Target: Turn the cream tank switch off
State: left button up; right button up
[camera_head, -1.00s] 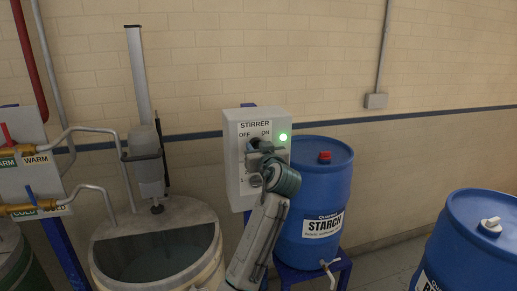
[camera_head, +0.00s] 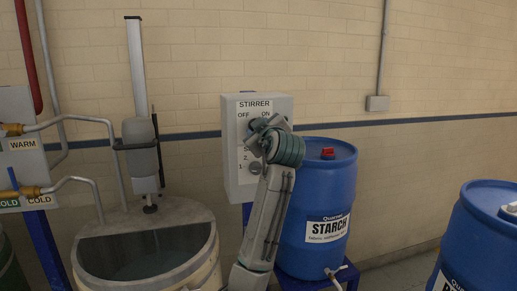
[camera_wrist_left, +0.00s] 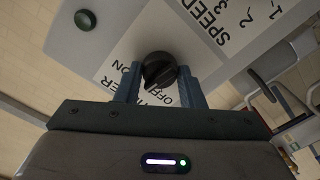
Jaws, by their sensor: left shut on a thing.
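The stirrer box (camera_head: 232,150) hangs on the wall behind the cream tank (camera_head: 210,268), with OFF and ON labels at its top. Its black rotary switch (camera_wrist_left: 158,68) shows in the wrist view between the two blue fingers of my left gripper (camera_wrist_left: 159,80), which is shut on it. In the head view my left gripper (camera_head: 260,128) is at the upper part of the box and hides the switch. The indicator lamp (camera_wrist_left: 85,19) looks dark green and unlit in the wrist view. My right gripper is not in view.
A lower speed knob (camera_head: 255,168) sits below on the box. A blue starch drum (camera_head: 335,185) stands close on the right, with another blue drum (camera_head: 485,245) farther right. Warm and cold water pipes (camera_head: 75,122) are on the left.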

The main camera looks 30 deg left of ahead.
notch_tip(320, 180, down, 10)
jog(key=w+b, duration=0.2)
jog(key=b, duration=0.8)
pick_arm(q)
jog(key=n+b, duration=0.2)
jog(key=n, duration=0.8)
jog(key=shift+f, duration=0.15)
jog(key=shift+n+b, duration=0.35)
jog(key=shift+n, duration=0.05)
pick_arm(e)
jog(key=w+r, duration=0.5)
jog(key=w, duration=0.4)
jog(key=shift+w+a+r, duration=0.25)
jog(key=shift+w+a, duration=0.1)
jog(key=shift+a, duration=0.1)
pick_arm(q)
jog(key=o, duration=1)
jog(key=b+v, duration=0.2)
jog(key=v, duration=0.8)
jog(key=shift+s+d+b, duration=0.2)
jog(key=shift+d+b, duration=0.1)
jog(key=shift+b, duration=0.05)
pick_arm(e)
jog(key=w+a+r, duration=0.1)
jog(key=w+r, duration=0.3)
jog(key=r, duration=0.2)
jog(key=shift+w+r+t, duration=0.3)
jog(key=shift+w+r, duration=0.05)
